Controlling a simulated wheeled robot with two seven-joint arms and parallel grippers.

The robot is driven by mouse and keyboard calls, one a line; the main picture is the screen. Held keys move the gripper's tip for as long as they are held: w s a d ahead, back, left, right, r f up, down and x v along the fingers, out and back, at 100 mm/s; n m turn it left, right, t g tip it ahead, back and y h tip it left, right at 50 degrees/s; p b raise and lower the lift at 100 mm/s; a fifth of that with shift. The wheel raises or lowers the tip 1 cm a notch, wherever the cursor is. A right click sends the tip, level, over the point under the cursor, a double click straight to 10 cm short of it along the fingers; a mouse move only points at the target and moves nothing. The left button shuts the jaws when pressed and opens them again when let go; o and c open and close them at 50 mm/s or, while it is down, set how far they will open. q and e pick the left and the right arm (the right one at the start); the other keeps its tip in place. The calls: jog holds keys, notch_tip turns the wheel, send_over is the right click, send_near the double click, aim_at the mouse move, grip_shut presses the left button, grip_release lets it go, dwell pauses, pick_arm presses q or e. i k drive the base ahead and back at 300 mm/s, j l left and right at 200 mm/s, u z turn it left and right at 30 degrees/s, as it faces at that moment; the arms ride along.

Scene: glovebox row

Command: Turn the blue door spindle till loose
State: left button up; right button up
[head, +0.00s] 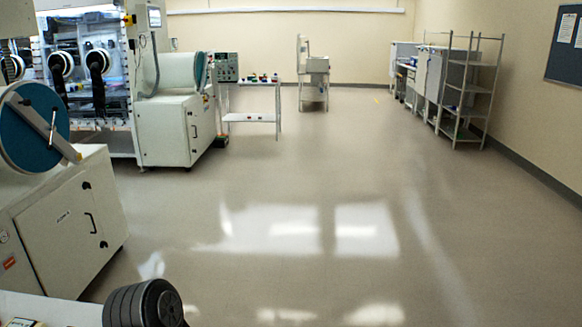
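A round blue door (22,128) closes the end of the near antechamber at the left edge. A pale bar (62,148) runs diagonally across its face. A thin light handle (53,130), apparently the spindle's, stands nearly upright on the bar. The frame edge cuts off part of the chamber. A second, smaller blue-rimmed door (201,68) shows edge-on at the end of the farther antechamber. Neither gripper is in view, and nothing is seen touching the blue door or its handle.
A white cabinet (75,225) stands under the near door. A dark ribbed round object (140,304) and a white surface (45,308) fill the lower left corner. A wheeled-looking cart (250,118) and shelf racks (470,90) stand farther back. The middle floor is clear.

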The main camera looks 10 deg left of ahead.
aim_at(52, 129)
jog(key=i+u, duration=0.15)
jog(key=i, duration=0.5)
jog(key=i+u, duration=0.15)
jog(key=i, duration=0.45)
jog(key=i+u, duration=0.1)
jog(key=i, duration=0.55)
jog(key=i+l+u, duration=0.15)
jog(key=i, duration=0.45)
jog(key=i+j+u, duration=0.3)
jog(key=i+u, duration=0.15)
jog(key=i, duration=0.25)
jog(key=i+u, duration=0.5)
jog(key=i, duration=0.2)
jog(key=i+l+u, duration=0.25)
jog(key=i+u, duration=0.2)
jog(key=i, duration=0.65)
jog(key=u, duration=0.05)
